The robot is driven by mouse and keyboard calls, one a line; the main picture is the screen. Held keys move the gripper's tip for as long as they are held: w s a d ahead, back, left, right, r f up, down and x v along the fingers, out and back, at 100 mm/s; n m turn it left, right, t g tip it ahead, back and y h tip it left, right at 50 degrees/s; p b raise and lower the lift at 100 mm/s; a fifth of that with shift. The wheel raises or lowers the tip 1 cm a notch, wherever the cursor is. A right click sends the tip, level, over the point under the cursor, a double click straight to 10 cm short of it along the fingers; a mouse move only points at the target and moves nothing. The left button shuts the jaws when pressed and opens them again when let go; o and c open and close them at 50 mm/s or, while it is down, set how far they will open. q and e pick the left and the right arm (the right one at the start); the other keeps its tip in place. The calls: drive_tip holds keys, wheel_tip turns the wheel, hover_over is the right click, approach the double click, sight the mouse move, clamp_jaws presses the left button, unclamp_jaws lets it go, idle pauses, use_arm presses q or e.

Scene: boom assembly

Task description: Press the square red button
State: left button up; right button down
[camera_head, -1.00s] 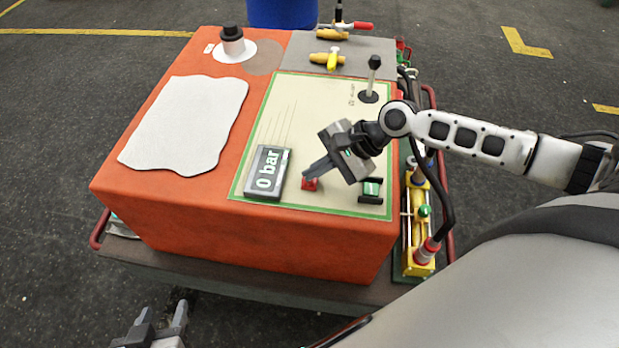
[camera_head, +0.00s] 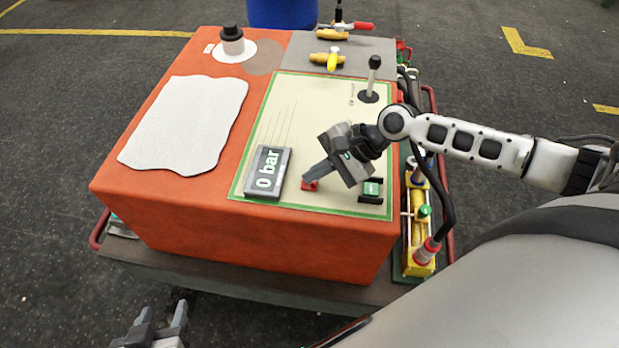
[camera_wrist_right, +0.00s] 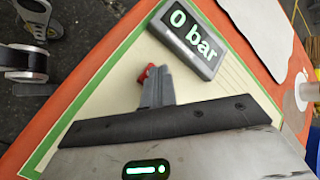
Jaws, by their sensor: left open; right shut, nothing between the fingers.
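The square red button (camera_head: 309,185) sits on the cream panel (camera_head: 330,110) of the orange box, just right of the "0 bar" display (camera_head: 266,172). My right gripper (camera_head: 309,178) is shut and empty, with its fingertips over the button, hiding part of it. In the right wrist view the shut fingertips (camera_wrist_right: 158,75) overlap the red button (camera_wrist_right: 144,74), whose edge shows beside them. I cannot tell whether they touch or press it. My left gripper (camera_head: 160,318) is open and empty at the bottom left, below the box and away from it.
A green switch (camera_head: 371,187) lies right of the button. A black-knobbed lever (camera_head: 372,75) stands behind it. A white sheet (camera_head: 190,125) and a black knob (camera_head: 232,38) are on the left of the box. Yellow fittings (camera_head: 419,225) line its right side.

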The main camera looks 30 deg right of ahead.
sight(315, 182)
drive_tip(key=shift+r, duration=0.1)
drive_tip(key=shift+r+p, duration=0.85)
drive_tip(key=shift+p, duration=0.45)
wheel_tip(315, 182, up, 3)
drive_tip(key=p, duration=0.3)
drive_tip(key=shift+p, duration=0.3)
drive_tip(key=shift+r, duration=1)
